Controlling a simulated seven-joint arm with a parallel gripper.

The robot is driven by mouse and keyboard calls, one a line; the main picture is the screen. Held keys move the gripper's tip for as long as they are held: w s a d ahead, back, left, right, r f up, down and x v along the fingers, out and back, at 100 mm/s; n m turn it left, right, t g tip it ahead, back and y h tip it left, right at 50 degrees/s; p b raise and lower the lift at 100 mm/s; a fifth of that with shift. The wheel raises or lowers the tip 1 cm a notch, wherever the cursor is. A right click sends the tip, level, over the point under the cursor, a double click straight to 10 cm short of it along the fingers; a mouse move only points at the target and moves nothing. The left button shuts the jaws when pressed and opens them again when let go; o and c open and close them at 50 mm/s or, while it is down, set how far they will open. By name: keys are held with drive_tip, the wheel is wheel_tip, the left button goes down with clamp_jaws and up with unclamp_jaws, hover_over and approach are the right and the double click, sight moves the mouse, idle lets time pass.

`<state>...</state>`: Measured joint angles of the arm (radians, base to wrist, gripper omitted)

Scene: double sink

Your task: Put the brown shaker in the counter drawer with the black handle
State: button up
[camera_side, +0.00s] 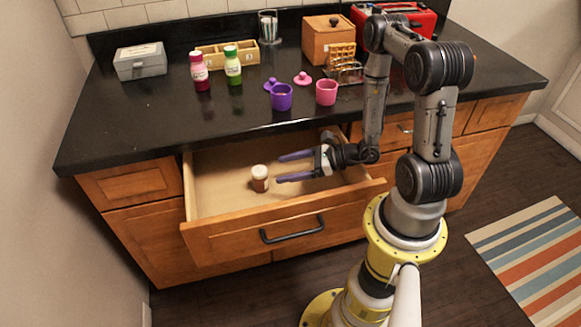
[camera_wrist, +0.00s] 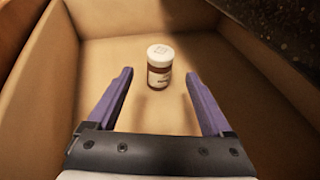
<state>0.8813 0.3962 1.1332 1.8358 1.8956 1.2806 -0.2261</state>
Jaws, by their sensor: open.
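The brown shaker (camera_side: 260,179) has a white lid and a white label. It stands upright on the floor of the open counter drawer (camera_side: 217,238), which has a black handle (camera_side: 292,229) on its front. My gripper (camera_side: 279,168) is open and reaches into the drawer from the right, with its purple fingers pointing at the shaker. In the wrist view the shaker (camera_wrist: 159,67) is ahead of the gap between my fingertips (camera_wrist: 160,73), and neither finger appears to touch it. The drawer floor around the shaker is bare.
The black counter (camera_side: 150,110) overhangs the back of the drawer. On it stand a pink bottle (camera_side: 199,72), a green bottle (camera_side: 232,66), a purple cup (camera_side: 281,97), a pink cup (camera_side: 326,92), a grey box (camera_side: 141,62) and a toast rack (camera_side: 345,68).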

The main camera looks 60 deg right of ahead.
drive_tip(key=shift+s+d+r, duration=0.1)
drive_tip(key=shift+s+r, duration=0.05)
drive_tip(key=shift+s, duration=0.1)
drive_tip(key=shift+r, duration=0.3)
drive_tip(key=s+a+r+n+g+y, duration=0.2)
drive_tip(key=s+a+r+n+g, duration=0.25)
drive_tip(key=a+r+n, duration=0.4)
drive_tip(key=s+a+r+n+g+y, duration=0.1)
drive_tip(key=s+a+r+n+g, duration=0.35)
drive_tip(key=r+n, duration=0.65)
drive_tip(key=s+d+r+n+t+h, duration=0.2)
drive_tip(key=s+d+r+n+h, duration=0.2)
drive_tip(key=s+r+n+h, duration=0.3)
drive_tip(key=r+n+h, duration=0.1)
drive_tip(key=n+h, duration=0.1)
drive_tip(key=n, duration=0.2)
drive_tip(key=shift+d+r, duration=0.25)
drive_tip(key=shift+n, duration=0.25)
